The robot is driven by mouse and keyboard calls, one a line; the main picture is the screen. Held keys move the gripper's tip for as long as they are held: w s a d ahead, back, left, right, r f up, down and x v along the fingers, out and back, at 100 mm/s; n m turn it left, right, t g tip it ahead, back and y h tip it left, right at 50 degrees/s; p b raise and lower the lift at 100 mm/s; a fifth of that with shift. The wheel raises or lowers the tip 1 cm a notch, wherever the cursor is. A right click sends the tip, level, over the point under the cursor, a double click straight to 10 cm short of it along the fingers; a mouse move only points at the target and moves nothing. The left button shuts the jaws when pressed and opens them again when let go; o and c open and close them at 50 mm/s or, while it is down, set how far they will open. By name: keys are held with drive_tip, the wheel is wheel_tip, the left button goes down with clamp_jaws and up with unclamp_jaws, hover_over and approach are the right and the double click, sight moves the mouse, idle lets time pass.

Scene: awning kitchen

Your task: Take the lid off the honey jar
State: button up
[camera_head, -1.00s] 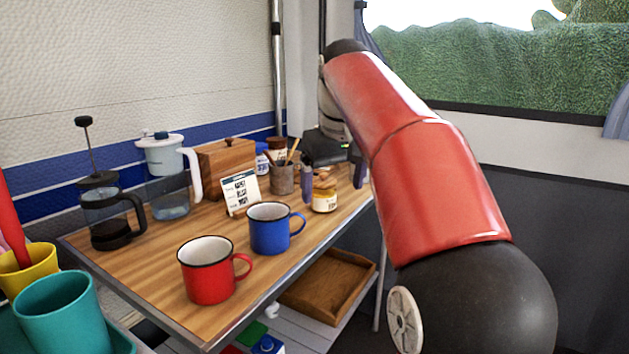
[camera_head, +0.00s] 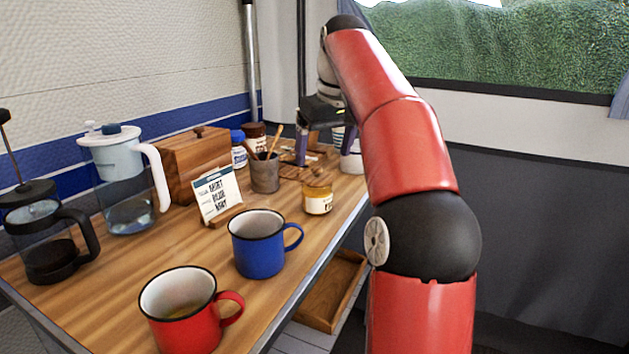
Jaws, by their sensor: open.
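The honey jar (camera_head: 318,201), small and amber with a pale label, stands upright on the wooden table near its right edge. Its top looks golden-brown; I cannot tell at this size whether that is the lid or bare honey. My gripper (camera_head: 325,150) points down with its two purplish fingers spread apart. In the picture it is above and apparently beyond the jar, with no visible contact. No lid shows between the fingers.
A blue mug (camera_head: 258,246) and red mug (camera_head: 182,308) stand nearer. A sign (camera_head: 216,194), utensil pot (camera_head: 265,176), wooden box (camera_head: 193,163), water jug (camera_head: 125,180) and French press (camera_head: 45,240) line the wall side. A white container (camera_head: 352,162) is by the right finger.

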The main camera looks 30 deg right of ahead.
sight(318, 168)
drive_tip(key=x, duration=0.1)
drive_tip(key=b+x, duration=0.1)
drive_tip(key=x, duration=0.3)
drive_tip(key=shift+s+a+b, duration=0.1)
drive_tip(key=shift+a+b, duration=0.2)
drive_tip(key=shift+a, duration=0.05)
drive_tip(key=shift+r, duration=0.1)
drive_tip(key=c, duration=1.1)
